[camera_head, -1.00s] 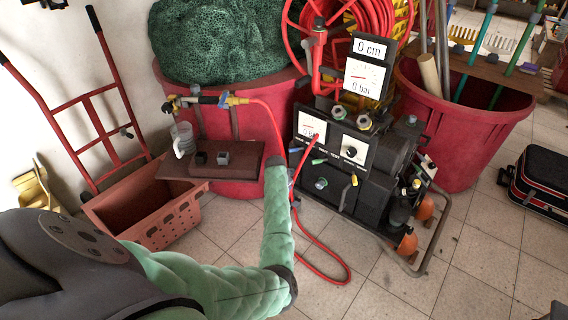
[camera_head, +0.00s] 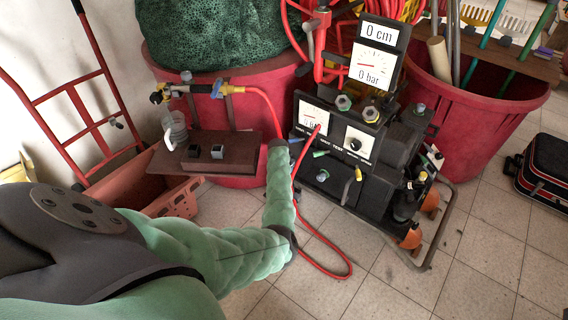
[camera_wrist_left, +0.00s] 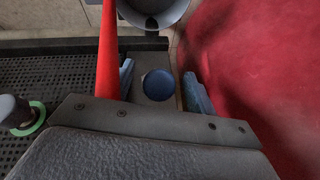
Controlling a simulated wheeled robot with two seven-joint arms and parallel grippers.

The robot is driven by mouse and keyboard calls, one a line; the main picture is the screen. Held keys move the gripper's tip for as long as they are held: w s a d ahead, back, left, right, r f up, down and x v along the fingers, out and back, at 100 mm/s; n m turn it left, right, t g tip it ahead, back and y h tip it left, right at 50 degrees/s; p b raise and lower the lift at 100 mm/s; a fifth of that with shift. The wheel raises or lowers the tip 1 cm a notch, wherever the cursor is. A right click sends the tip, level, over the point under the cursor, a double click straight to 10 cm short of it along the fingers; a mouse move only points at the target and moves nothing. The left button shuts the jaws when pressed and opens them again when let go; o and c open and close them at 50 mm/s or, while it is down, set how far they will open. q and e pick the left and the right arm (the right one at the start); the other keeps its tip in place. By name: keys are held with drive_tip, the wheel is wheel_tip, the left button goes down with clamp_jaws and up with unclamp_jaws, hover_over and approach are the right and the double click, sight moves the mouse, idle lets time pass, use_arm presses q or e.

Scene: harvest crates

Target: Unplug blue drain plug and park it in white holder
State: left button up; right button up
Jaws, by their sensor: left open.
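The blue round plug (camera_wrist_left: 158,84) sits on a grey part in the left wrist view, seen from its face. My left gripper (camera_wrist_left: 162,88) is open, with one finger on each side of the plug and a small gap visible at the right finger. Whether the fingers reach down to the plug's height I cannot tell. In the head view my left forearm covers this spot, so the gripper and plug are hidden there. I cannot make out a white holder for certain in either view. My right gripper is not in view.
A red hose (camera_wrist_left: 108,50) runs close to the left finger. A black perforated surface (camera_wrist_left: 60,85) lies left and a red tub (camera_wrist_left: 255,70) right. The black pump unit (camera_head: 375,150) stands right of my forearm; a brown shelf (camera_head: 240,150) is left.

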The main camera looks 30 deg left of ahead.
use_arm(q)
drive_tip(key=shift+w+f, duration=0.3)
drive_tip(key=shift+f, duration=0.35)
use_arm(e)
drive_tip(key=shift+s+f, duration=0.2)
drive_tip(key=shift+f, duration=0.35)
use_arm(q)
drive_tip(key=c, duration=1.1)
drive_tip(key=shift+s, duration=0.1)
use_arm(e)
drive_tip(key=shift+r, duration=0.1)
use_arm(q)
drive_tip(key=shift+s+r, duration=0.15)
drive_tip(key=shift+p, duration=0.3)
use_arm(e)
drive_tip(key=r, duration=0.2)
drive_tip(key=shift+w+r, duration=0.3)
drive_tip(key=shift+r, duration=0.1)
use_arm(q)
drive_tip(key=shift+s, duration=0.1)
